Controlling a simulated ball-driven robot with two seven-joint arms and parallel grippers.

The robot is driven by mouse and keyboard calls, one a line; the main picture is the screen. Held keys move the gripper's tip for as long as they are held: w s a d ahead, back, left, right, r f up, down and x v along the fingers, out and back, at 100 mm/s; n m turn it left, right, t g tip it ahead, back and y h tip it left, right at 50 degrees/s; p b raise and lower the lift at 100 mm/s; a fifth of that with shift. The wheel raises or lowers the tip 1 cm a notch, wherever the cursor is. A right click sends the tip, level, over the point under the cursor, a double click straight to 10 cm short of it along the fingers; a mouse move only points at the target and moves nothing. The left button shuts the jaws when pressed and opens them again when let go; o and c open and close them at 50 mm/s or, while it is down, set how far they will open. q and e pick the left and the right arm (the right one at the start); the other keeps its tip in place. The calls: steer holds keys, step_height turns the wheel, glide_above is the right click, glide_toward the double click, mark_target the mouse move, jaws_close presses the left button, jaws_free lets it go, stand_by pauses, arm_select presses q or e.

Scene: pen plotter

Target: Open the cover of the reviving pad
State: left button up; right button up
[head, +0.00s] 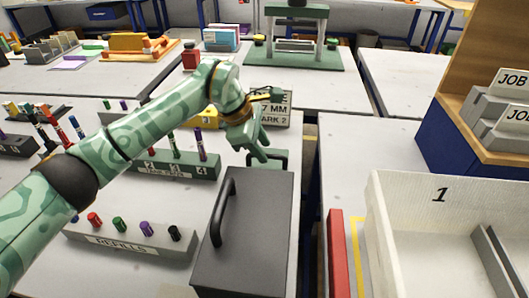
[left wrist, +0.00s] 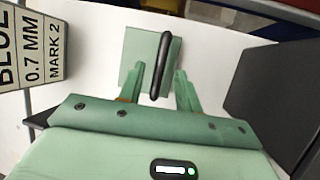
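A small green square cover with a black bar handle (head: 283,155) lies on the table behind a large dark grey box. It shows in the left wrist view as a green plate (left wrist: 136,48) with the upright-looking black handle (left wrist: 160,66) across it. I take it for the reviving pad's cover; no label is readable. It looks closed and flat. My left gripper (head: 262,150) is over it, partly hiding it. In the left wrist view its two fingers (left wrist: 158,88) are apart, one on each side of the handle; contact cannot be told. My right gripper is out of view.
The dark grey box (head: 262,225) with its own long black handle stands just in front. A pen rack (head: 170,165), a refills block (head: 128,240) and a "MARK 2" sign (head: 275,108) are close by. A white bin marked 1 (head: 400,215) stands at right.

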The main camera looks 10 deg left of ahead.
arm_select(q)
steer(key=shift+w+d+f, duration=0.15)
steer(key=shift+d+f, duration=0.15)
steer(key=shift+f, duration=0.35)
jaws_close()
